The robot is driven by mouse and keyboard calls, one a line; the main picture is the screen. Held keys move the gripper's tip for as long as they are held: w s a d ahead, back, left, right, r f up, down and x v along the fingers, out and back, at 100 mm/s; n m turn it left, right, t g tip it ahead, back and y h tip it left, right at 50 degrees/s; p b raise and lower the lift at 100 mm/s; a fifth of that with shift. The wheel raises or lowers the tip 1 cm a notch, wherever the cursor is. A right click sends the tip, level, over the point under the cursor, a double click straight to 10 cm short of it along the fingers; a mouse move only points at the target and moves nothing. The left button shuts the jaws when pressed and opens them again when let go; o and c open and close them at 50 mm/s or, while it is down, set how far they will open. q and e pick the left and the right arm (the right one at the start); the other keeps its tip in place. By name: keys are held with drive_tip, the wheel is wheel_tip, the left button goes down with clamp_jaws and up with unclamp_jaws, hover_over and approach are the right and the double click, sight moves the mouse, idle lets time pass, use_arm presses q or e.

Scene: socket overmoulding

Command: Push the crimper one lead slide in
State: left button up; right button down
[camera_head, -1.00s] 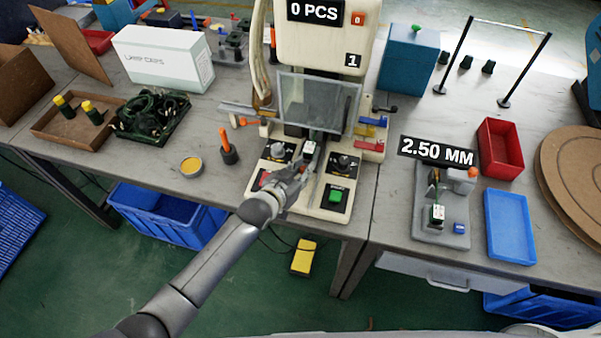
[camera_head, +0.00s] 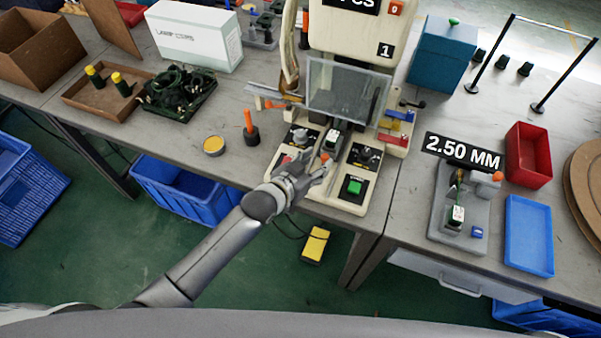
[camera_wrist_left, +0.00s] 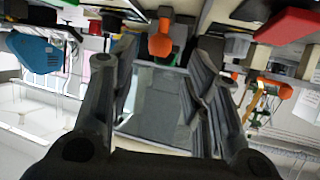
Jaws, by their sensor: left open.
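The crimper (camera_head: 376,50) is the cream machine at the table's front edge, with a clear guard (camera_head: 345,92) over its work area. A narrow lead slide (camera_head: 333,138) with a pale-topped block runs forward from under the guard, between two control panels. An orange knob (camera_head: 325,158) shows at the slide's front end. My left gripper (camera_head: 312,172) is open just in front of this knob, above the machine's front. In the left wrist view an orange knob (camera_wrist_left: 160,42) stands between the spread fingers, apparently beyond their tips. Contact cannot be told. My right gripper is out of view.
A green button (camera_head: 354,187) is right of the gripper on the crimper's front. An orange-handled tool (camera_head: 250,128) stands left. A gauge fixture (camera_head: 462,215), blue tray (camera_head: 529,235) and red bin (camera_head: 528,155) are at right. A yellow pedal (camera_head: 315,244) lies on the floor.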

use_arm(q)
drive_tip(key=v, duration=0.7)
drive_tip(key=shift+s+a+r, duration=0.1)
drive_tip(key=shift+s+a, duration=0.05)
drive_tip(key=shift+s, duration=0.05)
idle(0.3)
drive_tip(key=s+a+f+n+g+y, duration=0.15)
drive_tip(key=s+a+g+y, duration=0.25)
drive_tip(key=s+a, duration=0.6)
drive_tip(key=s+a+n+g+y, duration=0.35)
drive_tip(key=s+a, duration=0.35)
drive_tip(key=s, duration=0.5)
wheel_tip(320, 180, down, 27)
drive_tip(key=s+g, duration=0.2)
drive_tip(key=s+a+f, duration=0.3)
drive_tip(key=s+f, duration=1.2)
drive_tip(key=s, duration=0.1)
drive_tip(key=shift+f+m+g+b, duration=0.3)
drive_tip(key=shift+m+g+b, duration=0.1)
drive_tip(key=shift+g, duration=0.05)
